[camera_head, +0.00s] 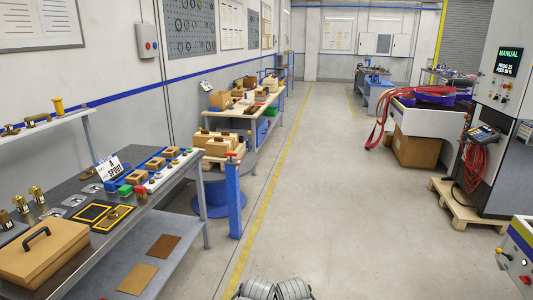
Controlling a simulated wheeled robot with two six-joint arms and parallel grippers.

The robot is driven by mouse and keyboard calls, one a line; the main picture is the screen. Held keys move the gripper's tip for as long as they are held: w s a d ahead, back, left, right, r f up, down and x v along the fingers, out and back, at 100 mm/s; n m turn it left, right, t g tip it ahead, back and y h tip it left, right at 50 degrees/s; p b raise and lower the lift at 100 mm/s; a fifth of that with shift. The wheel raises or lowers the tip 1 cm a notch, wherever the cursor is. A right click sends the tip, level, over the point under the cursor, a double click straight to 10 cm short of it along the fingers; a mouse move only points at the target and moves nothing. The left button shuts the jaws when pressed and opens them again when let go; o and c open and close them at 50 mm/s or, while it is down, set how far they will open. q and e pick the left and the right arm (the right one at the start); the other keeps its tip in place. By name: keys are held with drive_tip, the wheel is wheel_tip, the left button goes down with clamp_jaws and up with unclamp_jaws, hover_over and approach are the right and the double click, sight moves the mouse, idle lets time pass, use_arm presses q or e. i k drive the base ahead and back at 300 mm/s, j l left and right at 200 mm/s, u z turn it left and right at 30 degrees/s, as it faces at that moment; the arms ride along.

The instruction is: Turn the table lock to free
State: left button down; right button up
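No part in view is plainly marked as a table lock. Grey rounded parts at the bottom edge look like my own arm links. Neither my left nor my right gripper shows.
A workbench (140,205) with a wooden box (43,250), small fixtures and a sign runs along the left. A machine (497,110) on a wooden pallet (463,204) stands right. A grey cart (435,120) with red hoses is behind it. The middle floor is clear.

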sight(231, 154)
drive_tip(key=i, duration=3.55)
drive_tip(key=i+z, duration=0.2)
drive_tip(key=i+j, duration=0.05)
drive_tip(key=i, duration=0.05)
